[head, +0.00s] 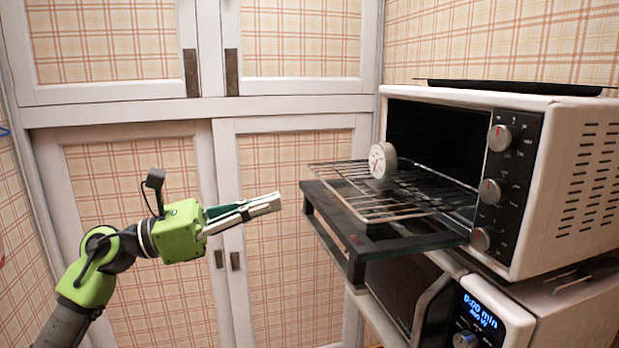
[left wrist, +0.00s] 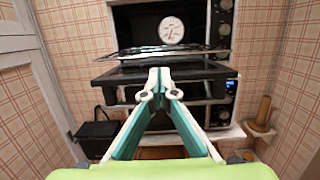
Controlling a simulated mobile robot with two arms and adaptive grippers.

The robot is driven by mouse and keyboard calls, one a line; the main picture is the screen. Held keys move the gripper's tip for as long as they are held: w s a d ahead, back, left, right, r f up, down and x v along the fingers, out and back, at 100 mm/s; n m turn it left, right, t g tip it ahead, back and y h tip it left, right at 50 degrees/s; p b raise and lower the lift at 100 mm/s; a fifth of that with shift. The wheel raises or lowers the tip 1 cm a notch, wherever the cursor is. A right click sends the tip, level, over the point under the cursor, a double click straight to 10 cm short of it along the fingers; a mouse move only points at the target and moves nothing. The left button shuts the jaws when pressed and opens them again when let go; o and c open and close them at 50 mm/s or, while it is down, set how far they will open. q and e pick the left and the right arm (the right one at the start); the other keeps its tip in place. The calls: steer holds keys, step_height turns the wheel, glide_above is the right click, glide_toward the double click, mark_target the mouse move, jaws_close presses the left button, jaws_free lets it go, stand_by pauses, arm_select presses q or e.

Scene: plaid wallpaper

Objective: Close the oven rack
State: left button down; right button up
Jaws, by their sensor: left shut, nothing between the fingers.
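The white toaster oven (head: 545,190) stands at the right with its door (head: 350,246) folded down flat. The wire oven rack (head: 420,203) is slid partly out over the open door. A round dial thermometer (head: 382,160) stands upright on the rack; it also shows in the left wrist view (left wrist: 171,30). My left gripper (head: 278,199) is shut and empty, a short way left of the door and rack, pointing toward them. In the left wrist view its fingertips (left wrist: 159,76) overlap the door's front edge; the head view shows a gap. My right gripper is not in view.
A microwave (head: 480,318) with a lit display stands beneath the oven. A dark flat tray (head: 510,87) lies on the oven's top. White cabinets with plaid panels (head: 295,180) stand behind. A black bin-like object (left wrist: 97,137) is low at the left in the left wrist view.

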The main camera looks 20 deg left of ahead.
mark_target(327, 186)
arm_select(q)
steer(key=p+x, duration=0.3)
steer(key=x, duration=0.4)
steer(key=shift+w+d+r+p, duration=0.15)
steer(key=shift+p, duration=0.25)
steer(key=shift+w+d, duration=0.1)
